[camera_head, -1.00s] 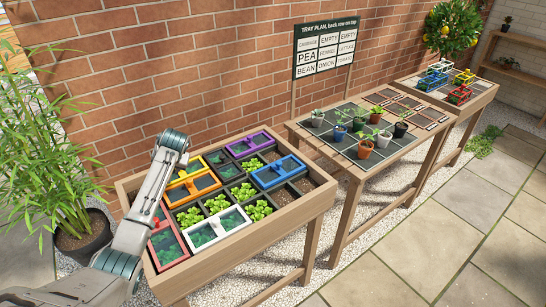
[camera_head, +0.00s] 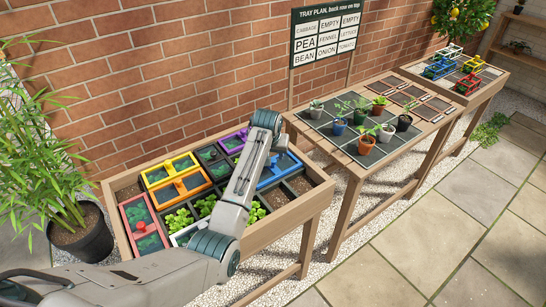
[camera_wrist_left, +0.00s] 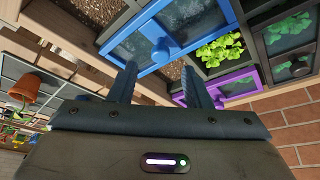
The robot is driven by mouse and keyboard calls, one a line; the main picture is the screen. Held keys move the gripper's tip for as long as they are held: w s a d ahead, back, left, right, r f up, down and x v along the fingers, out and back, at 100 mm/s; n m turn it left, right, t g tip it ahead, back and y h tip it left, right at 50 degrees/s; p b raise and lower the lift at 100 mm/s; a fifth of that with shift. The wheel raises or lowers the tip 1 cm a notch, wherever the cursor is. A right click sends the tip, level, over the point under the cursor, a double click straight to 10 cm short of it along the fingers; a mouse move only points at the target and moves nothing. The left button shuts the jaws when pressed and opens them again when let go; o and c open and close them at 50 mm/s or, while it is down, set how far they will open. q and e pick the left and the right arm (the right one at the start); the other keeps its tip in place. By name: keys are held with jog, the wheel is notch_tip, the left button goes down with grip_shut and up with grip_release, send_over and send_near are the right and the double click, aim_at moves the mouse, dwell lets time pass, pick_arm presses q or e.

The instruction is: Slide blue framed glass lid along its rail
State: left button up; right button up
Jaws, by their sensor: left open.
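The blue framed glass lid (camera_head: 268,180) lies at the right back of the wooden planter bed, partly hidden behind my left arm in the head view. In the left wrist view the blue lid (camera_wrist_left: 188,22) fills the upper middle, with a blue knob on its frame. My left gripper (camera_wrist_left: 160,80) is open, its two fingers pointing at the lid's near side around the knob's position; I cannot tell whether they touch it. In the head view the left gripper is largely hidden by its own wrist. My right gripper is not in view.
Purple (camera_head: 233,142), yellow-orange (camera_head: 178,181) and red (camera_head: 142,222) lids share the bed with leafy plants; a white lid is mostly hidden by my arm. A potting table (camera_head: 345,155) with several pots stands to the right. A brick wall (camera_head: 150,80) rises behind.

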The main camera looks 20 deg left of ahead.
aim_at(273, 161)
pick_arm(q)
jog(key=x, duration=0.4)
jog(key=shift+w+f, duration=0.25)
jog(key=shift+f, duration=0.2)
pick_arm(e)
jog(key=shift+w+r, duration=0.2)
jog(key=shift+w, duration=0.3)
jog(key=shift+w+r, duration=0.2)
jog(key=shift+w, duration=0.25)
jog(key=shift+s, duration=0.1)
pick_arm(q)
jog(key=shift+c, duration=0.8)
grip_shut()
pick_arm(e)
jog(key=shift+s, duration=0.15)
